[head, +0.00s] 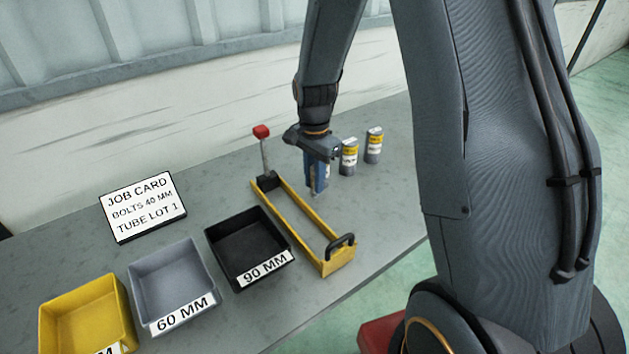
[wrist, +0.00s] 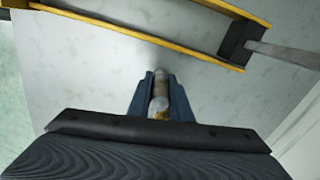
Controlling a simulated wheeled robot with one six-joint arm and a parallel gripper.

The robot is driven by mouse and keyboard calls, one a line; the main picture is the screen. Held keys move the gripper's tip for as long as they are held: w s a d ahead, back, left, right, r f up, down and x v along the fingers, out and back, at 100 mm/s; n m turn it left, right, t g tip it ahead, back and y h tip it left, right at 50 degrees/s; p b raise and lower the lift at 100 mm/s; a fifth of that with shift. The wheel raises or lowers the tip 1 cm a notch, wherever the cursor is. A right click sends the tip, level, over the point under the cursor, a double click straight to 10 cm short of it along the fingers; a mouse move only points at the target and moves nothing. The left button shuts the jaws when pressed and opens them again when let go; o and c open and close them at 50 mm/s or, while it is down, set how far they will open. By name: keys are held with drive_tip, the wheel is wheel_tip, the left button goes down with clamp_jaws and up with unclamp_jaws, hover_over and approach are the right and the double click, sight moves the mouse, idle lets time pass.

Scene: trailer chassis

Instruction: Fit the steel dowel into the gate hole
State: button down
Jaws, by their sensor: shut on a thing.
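My gripper (head: 316,190) points down over the bench beside the yellow frame, its blue fingers shut on a slim pale grey cylinder, which I take as the steel dowel (wrist: 160,88). The dowel stands between the fingers in the wrist view, and only a small tip shows below them in the head view. The yellow frame (head: 300,222) lies on the bench, with a red-knobbed lever (head: 264,150) at its far end and a black handle (head: 341,244) at its near end. In the wrist view the frame (wrist: 150,37) is apart from the dowel. I cannot make out the gate hole.
Two labelled cylinders (head: 349,157) (head: 374,145) stand behind my gripper. A black 90 MM bin (head: 226,224), a grey 60 MM bin (head: 150,270) and a yellow bin (head: 70,310) stand left. A job card (head: 143,206) is behind them.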

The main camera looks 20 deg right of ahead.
drive_tip(key=shift+r, duration=0.15)
wheel_tip(320, 180, up, 18)
drive_tip(key=b, duration=0.3)
drive_tip(key=shift+b, duration=0.4)
